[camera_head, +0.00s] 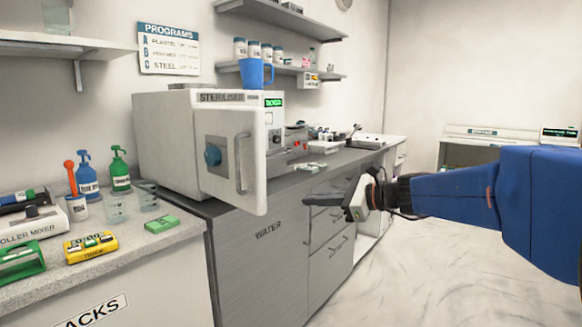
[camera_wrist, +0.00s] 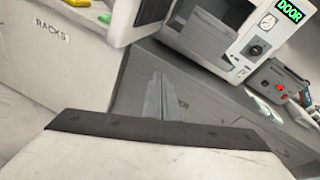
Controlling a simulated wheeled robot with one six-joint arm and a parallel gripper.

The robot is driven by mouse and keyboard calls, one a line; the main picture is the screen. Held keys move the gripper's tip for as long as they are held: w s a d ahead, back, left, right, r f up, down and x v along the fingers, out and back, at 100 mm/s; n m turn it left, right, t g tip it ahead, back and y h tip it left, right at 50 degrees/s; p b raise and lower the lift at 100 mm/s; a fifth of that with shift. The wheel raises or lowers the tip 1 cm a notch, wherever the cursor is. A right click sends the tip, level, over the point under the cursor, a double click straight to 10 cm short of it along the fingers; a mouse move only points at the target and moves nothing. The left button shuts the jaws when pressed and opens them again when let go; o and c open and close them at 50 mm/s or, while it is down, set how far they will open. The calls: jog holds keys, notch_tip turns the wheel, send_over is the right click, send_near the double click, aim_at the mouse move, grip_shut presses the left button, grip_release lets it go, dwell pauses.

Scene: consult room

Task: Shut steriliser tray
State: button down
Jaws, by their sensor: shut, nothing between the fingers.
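The steriliser (camera_head: 165,140) is a pale box on the grey counter in the head view. Its front door (camera_head: 228,165) with a grey handle stands open towards me and hides the inside there. In the wrist view the door (camera_wrist: 118,22) is at the upper left, and the steriliser's green display reads DOOR (camera_wrist: 289,10). A grey tray-like part (camera_wrist: 195,38) shows in the opening; how far out it sits is hard to tell. My gripper (camera_head: 312,199) is shut and empty, in front of the cabinet, right of the door and below the counter edge. Its fingers also show in the wrist view (camera_wrist: 158,95).
A nearer bench (camera_head: 170,240) at left holds bottles, beakers and a yellow box (camera_head: 90,247). The cabinet marked WATER (camera_head: 265,245) stands below the steriliser. Small items lie on the counter to the right. The floor (camera_head: 430,265) is clear at right.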

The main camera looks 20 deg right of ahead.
jog(key=w+d+r+m+t, duration=0.3)
jog(key=w+d+r+m, duration=0.2)
jog(key=w+d, duration=0.15)
send_near(282, 164)
jog(key=x, duration=0.6)
jog(key=shift+w+a, duration=0.1)
jog(key=shift+w, duration=0.1)
jog(key=x, duration=2.3)
jog(key=shift+w+r, duration=0.1)
jog(key=shift+r, duration=0.15)
jog(key=shift+w+a, duration=0.2)
jog(key=shift+w, duration=0.25)
jog(key=shift+w+r, duration=0.1)
jog(key=shift+r, duration=0.2)
